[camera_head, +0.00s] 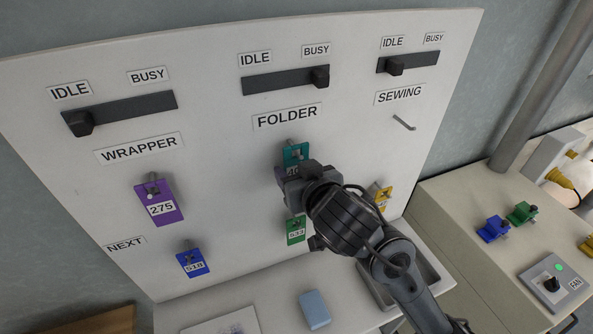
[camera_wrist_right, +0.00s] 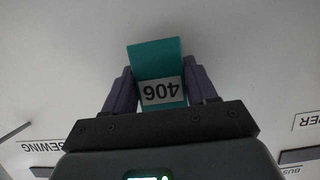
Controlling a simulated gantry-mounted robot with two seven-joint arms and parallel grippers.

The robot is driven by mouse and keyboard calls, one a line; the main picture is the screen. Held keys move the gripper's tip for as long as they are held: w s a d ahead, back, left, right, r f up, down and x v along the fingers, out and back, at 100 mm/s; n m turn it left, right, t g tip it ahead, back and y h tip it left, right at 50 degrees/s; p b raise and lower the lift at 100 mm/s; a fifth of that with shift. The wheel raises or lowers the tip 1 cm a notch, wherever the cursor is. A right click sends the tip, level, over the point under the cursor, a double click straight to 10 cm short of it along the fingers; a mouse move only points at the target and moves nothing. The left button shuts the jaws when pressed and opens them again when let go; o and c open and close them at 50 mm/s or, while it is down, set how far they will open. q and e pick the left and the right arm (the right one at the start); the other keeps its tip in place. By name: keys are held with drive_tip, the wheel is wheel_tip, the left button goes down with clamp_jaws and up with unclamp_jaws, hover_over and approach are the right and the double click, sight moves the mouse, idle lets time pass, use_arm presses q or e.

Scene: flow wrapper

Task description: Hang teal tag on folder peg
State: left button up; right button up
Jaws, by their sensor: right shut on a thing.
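The teal tag (camera_head: 295,153) is at the white board just below the FOLDER label (camera_head: 287,116). My right gripper (camera_head: 291,173) is shut on its lower part. The right wrist view shows the teal tag (camera_wrist_right: 155,53) between the two fingers, with its label 406 upside down. The folder peg (camera_head: 291,142) shows as a small grey piece at the tag's top edge. I cannot tell whether the peg passes through the tag's hole. My left gripper is not in view.
A purple tag 275 (camera_head: 160,203) hangs under WRAPPER. Blue (camera_head: 193,262), green (camera_head: 296,230) and yellow (camera_head: 381,194) tags hang lower. The SEWING peg (camera_head: 404,123) is bare. A light blue block (camera_head: 315,309) lies on the ledge below the board.

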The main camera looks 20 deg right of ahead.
drive_tip(key=o, duration=1.1)
drive_tip(key=shift+s, duration=0.1)
